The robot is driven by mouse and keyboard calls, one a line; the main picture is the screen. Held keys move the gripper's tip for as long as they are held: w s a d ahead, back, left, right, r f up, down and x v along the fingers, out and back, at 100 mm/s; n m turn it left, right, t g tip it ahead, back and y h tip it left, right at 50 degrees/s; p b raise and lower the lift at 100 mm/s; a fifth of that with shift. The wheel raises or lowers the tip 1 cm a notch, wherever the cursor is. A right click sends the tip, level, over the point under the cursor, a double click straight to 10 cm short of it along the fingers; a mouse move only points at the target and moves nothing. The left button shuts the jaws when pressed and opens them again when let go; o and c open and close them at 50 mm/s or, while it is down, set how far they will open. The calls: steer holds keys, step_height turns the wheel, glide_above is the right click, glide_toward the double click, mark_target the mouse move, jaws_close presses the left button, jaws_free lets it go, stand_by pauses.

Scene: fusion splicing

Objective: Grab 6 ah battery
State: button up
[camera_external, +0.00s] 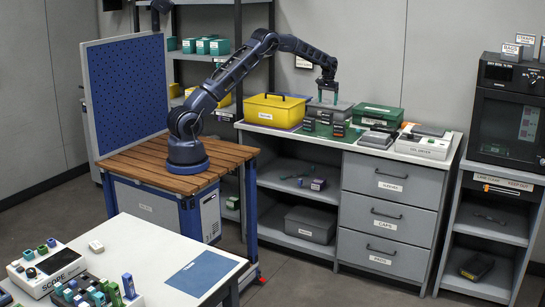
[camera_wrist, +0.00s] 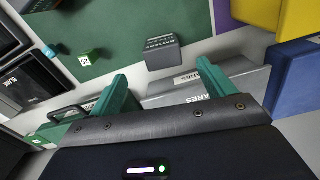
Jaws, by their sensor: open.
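My gripper (camera_external: 328,98) is open and empty above the grey box at the back of the counter. In the wrist view its green fingers (camera_wrist: 165,82) are spread apart over that box. A dark grey block with a pale label (camera_wrist: 163,52), perhaps a battery, stands beyond the fingers at the edge of the green mat (camera_wrist: 120,25). A small green labelled block (camera_wrist: 88,58) stands left of it. In the external view small dark blocks (camera_external: 338,128) and (camera_external: 309,124) stand on the mat. Their labels are too small to tell which is 6 Ah.
The grey box (camera_external: 330,110) lies under my gripper. A yellow box (camera_external: 274,109) stands left and a green box (camera_external: 378,115) right. Grey devices (camera_external: 426,141) fill the counter's right end. A black oven-like unit (camera_external: 510,110) stands further right.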

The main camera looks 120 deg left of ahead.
mark_target(327, 118)
steer(key=shift+s+a+f, duration=0.4)
steer(key=shift+s+f, duration=0.05)
steer(key=shift+f, duration=0.15)
step_height(327, 118, down, 5)
steer(key=shift+w+f, duration=0.2)
steer(key=shift+f, duration=1.2)
steer(key=shift+w+f, duration=0.15)
steer(key=shift+f, duration=1.2)
steer(key=shift+r, duration=0.1)
steer(key=c, duration=1.3)
